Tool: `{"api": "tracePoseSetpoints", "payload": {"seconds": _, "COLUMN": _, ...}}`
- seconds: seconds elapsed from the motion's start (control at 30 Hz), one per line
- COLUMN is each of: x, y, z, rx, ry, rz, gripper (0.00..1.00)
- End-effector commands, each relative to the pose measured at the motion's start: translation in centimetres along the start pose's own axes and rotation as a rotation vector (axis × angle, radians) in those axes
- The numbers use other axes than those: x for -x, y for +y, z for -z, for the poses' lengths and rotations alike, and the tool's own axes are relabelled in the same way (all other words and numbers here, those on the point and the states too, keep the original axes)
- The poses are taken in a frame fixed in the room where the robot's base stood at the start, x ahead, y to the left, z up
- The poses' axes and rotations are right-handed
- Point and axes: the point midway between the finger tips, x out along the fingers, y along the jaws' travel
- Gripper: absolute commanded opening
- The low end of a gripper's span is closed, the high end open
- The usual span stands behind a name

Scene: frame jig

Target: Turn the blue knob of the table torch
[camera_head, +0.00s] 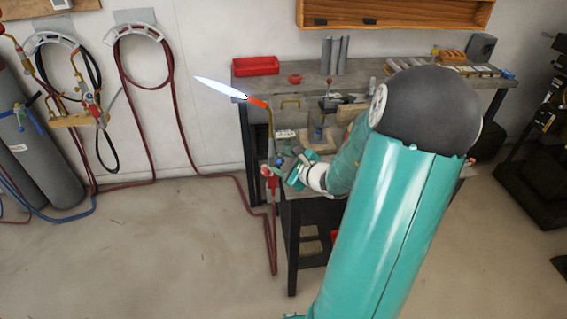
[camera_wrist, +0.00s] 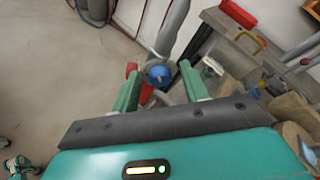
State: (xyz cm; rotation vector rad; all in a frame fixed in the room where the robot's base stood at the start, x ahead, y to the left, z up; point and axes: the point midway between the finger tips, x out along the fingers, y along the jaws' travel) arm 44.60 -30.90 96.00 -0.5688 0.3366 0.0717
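The table torch (camera_head: 270,122) stands at the near left edge of the workbench, with a brass tube and an orange-red tip. A long blue-white flame (camera_head: 222,88) points up and left from it. The torch's blue knob (camera_wrist: 158,74) shows in the wrist view between and slightly beyond my fingertips, with a gap visible on each side. A red part (camera_wrist: 146,93) sits just below left of the knob. My gripper (camera_wrist: 160,71) is open around the knob's line of sight; contact cannot be told. In the head view, my gripper (camera_head: 294,171) is beside the torch's lower valve, partly covering it.
The workbench (camera_head: 300,196) carries a red tray (camera_head: 255,66), grey cylinders (camera_head: 335,55) and several small blocks and tools. Red hoses (camera_head: 267,233) hang from the torch to the floor. Gas cylinders (camera_head: 45,165) stand at the left wall.

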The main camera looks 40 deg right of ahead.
Motion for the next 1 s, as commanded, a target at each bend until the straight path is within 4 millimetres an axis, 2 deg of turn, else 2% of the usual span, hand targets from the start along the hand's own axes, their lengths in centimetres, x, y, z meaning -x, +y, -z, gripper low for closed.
{"api": "tracePoseSetpoints", "payload": {"seconds": 0.37, "x": 0.7, "y": 0.0, "z": 0.0, "rx": 0.002, "ry": 0.001, "rz": 0.000, "gripper": 0.45}}
{"api": "tracePoseSetpoints", "payload": {"seconds": 0.47, "x": 2.0, "y": -0.1, "z": 0.0, "rx": 0.002, "ry": 0.002, "rz": 0.001, "gripper": 0.45}}
{"api": "tracePoseSetpoints", "payload": {"seconds": 0.8, "x": 9.4, "y": -0.1, "z": 0.0, "rx": 0.002, "ry": 0.003, "rz": 0.003, "gripper": 0.45}}
{"api": "tracePoseSetpoints", "payload": {"seconds": 1.0, "x": 12.7, "y": -0.1, "z": 0.0, "rx": 0.002, "ry": 0.002, "rz": 0.002, "gripper": 0.45}}
